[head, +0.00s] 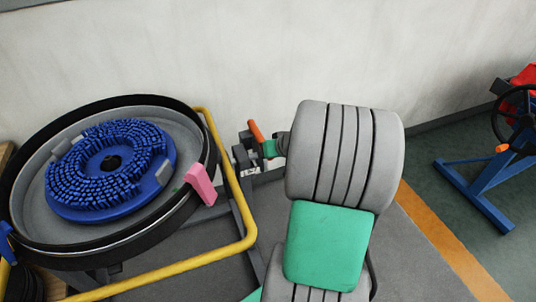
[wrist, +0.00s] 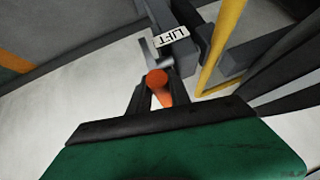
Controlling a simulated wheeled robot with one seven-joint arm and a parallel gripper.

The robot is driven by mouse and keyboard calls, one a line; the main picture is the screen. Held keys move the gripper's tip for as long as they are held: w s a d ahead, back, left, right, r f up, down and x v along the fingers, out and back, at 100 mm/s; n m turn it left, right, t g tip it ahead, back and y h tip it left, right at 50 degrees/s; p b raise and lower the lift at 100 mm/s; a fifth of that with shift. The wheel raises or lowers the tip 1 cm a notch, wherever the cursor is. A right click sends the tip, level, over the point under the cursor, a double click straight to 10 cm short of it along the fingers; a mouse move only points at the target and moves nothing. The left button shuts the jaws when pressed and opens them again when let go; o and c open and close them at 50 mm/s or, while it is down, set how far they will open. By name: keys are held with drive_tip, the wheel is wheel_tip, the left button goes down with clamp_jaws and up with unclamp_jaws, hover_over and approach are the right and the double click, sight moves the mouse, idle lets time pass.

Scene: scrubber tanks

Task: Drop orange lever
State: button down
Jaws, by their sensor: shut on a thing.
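The orange lever (head: 256,131) stands tilted on a grey bracket between the yellow-railed frame and my arm in the head view. In the wrist view the orange lever (wrist: 157,88) shows its round end between the two dark fingers. My gripper (wrist: 156,94) is shut on the lever. In the head view my grey and green arm hides most of the gripper. A white label reading "LIFT" (wrist: 171,37) sits on the grey bracket just beyond the lever in the wrist view.
A round black-rimmed tank (head: 85,253) holds a blue brush disc (head: 75,209) at the left, with a pink block (head: 200,184) on its rim. A yellow rail (head: 236,205) runs close beside the lever. A pale wall (head: 240,60) stands behind. A blue stand (head: 480,195) is at the far right.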

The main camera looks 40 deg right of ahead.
drive_tip(key=shift+s+f, duration=0.1)
drive_tip(key=shift+f, duration=0.05)
drive_tip(key=c, duration=1.2)
unclamp_jaws()
drive_tip(key=v, duration=0.7)
drive_tip(key=shift+s+r+p, duration=0.25)
drive_tip(key=shift+r+p, duration=0.05)
drive_tip(key=shift+p, duration=0.1)
